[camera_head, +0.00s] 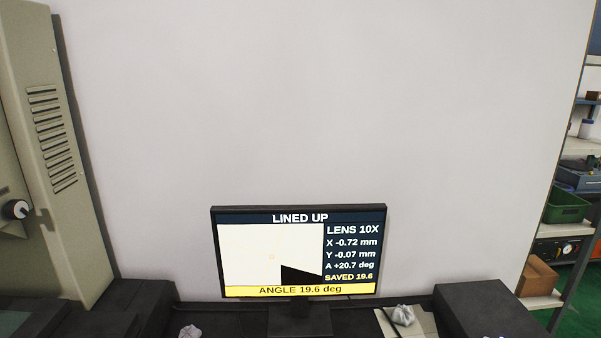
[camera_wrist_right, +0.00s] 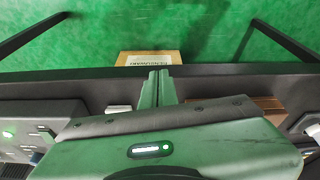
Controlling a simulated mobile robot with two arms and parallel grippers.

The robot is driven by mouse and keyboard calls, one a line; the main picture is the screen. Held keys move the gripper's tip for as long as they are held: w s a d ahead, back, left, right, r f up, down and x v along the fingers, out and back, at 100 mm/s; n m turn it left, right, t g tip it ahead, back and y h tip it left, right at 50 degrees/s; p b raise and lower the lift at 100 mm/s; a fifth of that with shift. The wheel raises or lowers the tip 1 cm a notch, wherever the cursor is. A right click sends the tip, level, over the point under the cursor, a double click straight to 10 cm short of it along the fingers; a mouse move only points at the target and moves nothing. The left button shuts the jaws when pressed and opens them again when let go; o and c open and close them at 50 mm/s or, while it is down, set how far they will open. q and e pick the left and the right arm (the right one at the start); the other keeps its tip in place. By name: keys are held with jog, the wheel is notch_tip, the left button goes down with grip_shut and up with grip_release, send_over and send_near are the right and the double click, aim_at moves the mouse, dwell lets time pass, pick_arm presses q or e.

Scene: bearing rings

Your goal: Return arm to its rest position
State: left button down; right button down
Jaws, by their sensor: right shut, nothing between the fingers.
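In the wrist view my right gripper (camera_wrist_right: 158,74) points over a dark edge towards the green floor. Its two fingers are together with nothing between them. Neither gripper shows in the head view. My left gripper is out of view. The monitor (camera_head: 298,252) stands upright against the wall in the head view. Its screen reads LINED UP, LENS 10X, ANGLE 19.6 deg, SAVED 19.6 and A +20.7 deg.
A grey-beige machine housing (camera_head: 50,150) stands at the left. Shelves with a green bin (camera_head: 570,206) stand at the right. In the wrist view, a brown labelled piece (camera_wrist_right: 148,58) lies beyond the dark edge (camera_wrist_right: 60,76), and a grey panel (camera_wrist_right: 40,122) is at the left.

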jog(key=s+f, duration=0.4)
jog(key=f, duration=0.5)
jog(key=s+d+f+g, duration=0.1)
jog(key=s+f, duration=0.2)
jog(key=f, duration=0.6)
jog(key=s+f, duration=0.4)
jog(key=f, duration=0.5)
jog(key=s+d+f+g, duration=0.1)
jog(key=s+d+f, duration=0.1)
jog(key=s+f, duration=0.4)
jog(key=s, duration=0.3)
jog(key=shift+b, duration=0.35)
jog(key=shift+d, duration=0.1)
